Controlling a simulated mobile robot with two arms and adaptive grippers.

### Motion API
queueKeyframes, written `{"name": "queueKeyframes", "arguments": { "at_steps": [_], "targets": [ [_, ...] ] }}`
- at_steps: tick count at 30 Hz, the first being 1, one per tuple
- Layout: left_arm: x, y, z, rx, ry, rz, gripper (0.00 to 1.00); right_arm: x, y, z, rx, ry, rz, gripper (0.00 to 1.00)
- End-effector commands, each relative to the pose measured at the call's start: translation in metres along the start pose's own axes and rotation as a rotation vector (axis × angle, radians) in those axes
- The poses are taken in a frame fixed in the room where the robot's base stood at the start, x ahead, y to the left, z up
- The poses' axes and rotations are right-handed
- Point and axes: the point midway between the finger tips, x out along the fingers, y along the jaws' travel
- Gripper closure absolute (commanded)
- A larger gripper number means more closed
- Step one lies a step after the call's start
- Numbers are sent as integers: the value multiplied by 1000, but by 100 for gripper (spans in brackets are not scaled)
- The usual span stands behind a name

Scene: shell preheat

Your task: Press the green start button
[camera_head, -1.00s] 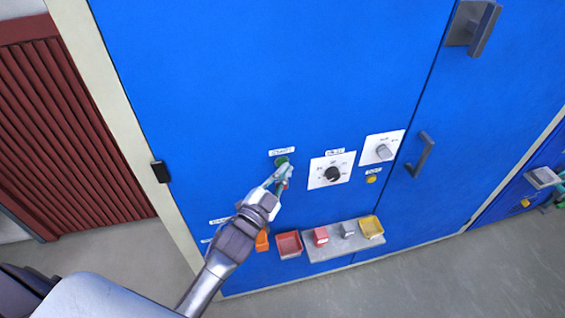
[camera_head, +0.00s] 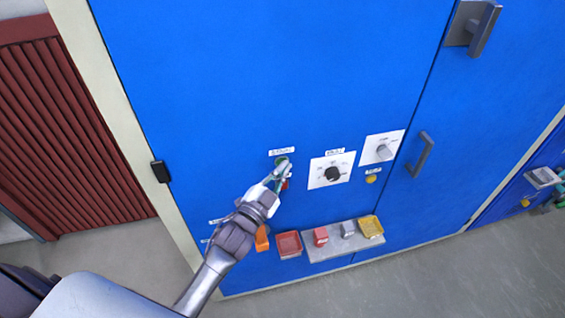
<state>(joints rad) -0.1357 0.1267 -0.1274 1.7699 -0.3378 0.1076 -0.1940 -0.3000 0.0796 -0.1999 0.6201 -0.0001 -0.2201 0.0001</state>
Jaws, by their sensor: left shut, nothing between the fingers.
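The green start button (camera_head: 281,160) sits on the blue cabinet front (camera_head: 270,80), just under a small white label. My left gripper (camera_head: 283,168) is shut and empty, with its fingertips over the lower part of the button. From this view I cannot tell whether the tips touch the button or stop just short of it. Only the button's upper edge shows clearly. A small red part (camera_head: 285,184) shows behind the gripper, partly hidden. My right gripper is not in view.
Right of the button are a black dial (camera_head: 332,174) on a white plate, a grey knob (camera_head: 384,152) and a yellow button (camera_head: 371,179). Below, a grey shelf (camera_head: 325,250) holds small coloured items, with a red tray (camera_head: 288,243) beside it. A door handle (camera_head: 420,155) sticks out.

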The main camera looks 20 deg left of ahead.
Motion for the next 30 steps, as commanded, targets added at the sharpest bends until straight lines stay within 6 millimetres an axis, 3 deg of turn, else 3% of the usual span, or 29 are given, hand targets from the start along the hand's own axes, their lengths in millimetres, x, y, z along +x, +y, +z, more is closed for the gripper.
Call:
{"name": "queueKeyframes", "arguments": {
  "at_steps": [23,30],
  "targets": [
    [-13,9,-9,-1,0,0,100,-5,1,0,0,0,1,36],
    [-28,20,-20,-3,-1,0,100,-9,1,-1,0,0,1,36]
  ]
}}
